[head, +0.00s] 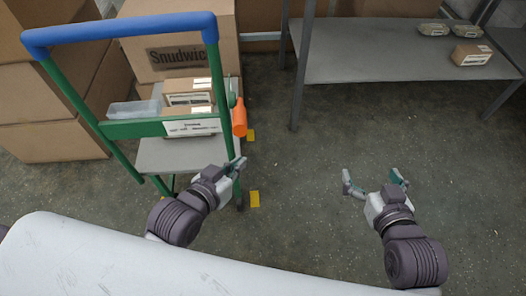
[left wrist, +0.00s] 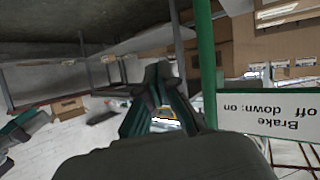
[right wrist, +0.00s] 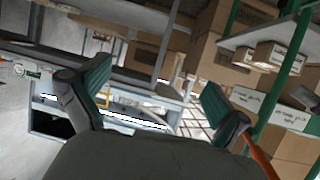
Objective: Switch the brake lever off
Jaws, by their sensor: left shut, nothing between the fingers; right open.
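The orange brake lever (head: 239,117) is on the right upright of the green cart frame (head: 222,110), at the right end of its crossbar. Its orange grip seems to point down in the head view. A white label (head: 191,127) is on the crossbar. In the left wrist view the label (left wrist: 270,114) appears upside down and reads "Brake", "down: on" and "off". My left gripper (head: 236,167) is shut and empty, just below the lever and close to the upright, apart from the lever. My right gripper (head: 374,183) is open and empty over the floor, well right of the cart.
The cart has a blue push handle (head: 120,30) and carries small boxes (head: 187,92) and a clear tray (head: 133,109). Large cartons (head: 50,110) stand behind and left. A grey metal shelf (head: 385,50) stands at the back right. The floor between cart and shelf is clear.

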